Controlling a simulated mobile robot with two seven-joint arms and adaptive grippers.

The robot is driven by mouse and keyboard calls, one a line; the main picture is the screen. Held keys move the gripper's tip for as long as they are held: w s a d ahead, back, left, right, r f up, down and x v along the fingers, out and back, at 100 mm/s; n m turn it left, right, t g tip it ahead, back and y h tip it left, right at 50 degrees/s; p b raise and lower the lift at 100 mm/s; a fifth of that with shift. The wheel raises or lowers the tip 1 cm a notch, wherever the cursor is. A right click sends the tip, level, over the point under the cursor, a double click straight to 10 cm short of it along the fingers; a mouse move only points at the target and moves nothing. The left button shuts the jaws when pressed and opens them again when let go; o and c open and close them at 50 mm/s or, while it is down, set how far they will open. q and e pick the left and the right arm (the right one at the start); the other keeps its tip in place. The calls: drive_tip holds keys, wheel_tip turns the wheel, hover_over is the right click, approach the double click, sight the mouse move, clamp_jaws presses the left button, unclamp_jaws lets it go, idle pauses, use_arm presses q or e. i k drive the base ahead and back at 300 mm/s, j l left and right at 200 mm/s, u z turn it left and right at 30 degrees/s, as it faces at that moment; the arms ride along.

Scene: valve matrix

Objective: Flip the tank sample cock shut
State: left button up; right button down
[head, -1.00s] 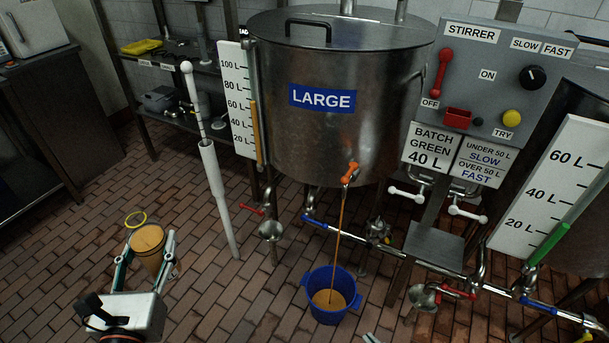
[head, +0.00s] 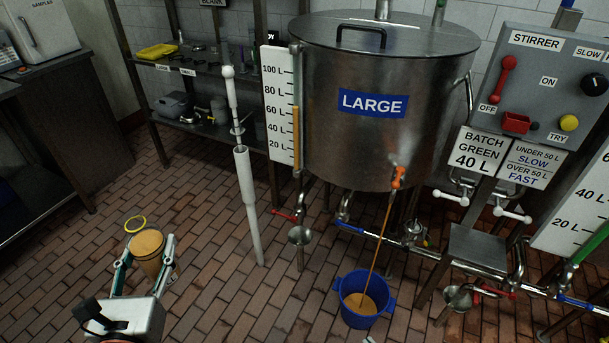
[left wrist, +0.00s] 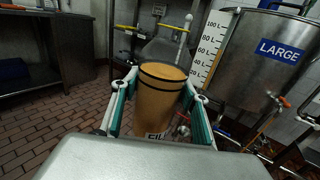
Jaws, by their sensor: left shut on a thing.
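The orange-handled sample cock (head: 398,177) sits low on the front of the steel LARGE tank (head: 335,140). A thin brown stream runs from it into a blue bucket (head: 366,319) on the floor, which holds some brown liquid. My left gripper (head: 147,260) is shut on a clear jar of brown liquid (head: 149,246), far to the left of the cock and apart from it. The jar (left wrist: 160,97) stands upright between the fingers in the left wrist view, its label partly hidden. Only a small pale tip at the bottom edge may be my right gripper (head: 368,339).
A white standing tube (head: 248,195) and a level gauge (head: 279,105) stand left of the tank. Pipes with red, blue and white handles run below and right. The stirrer panel (head: 548,85) is at right.

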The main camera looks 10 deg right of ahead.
sight(397, 179)
drive_tip(key=j, duration=0.65)
drive_tip(key=i+j+z, duration=0.1)
drive_tip(key=j, duration=0.55)
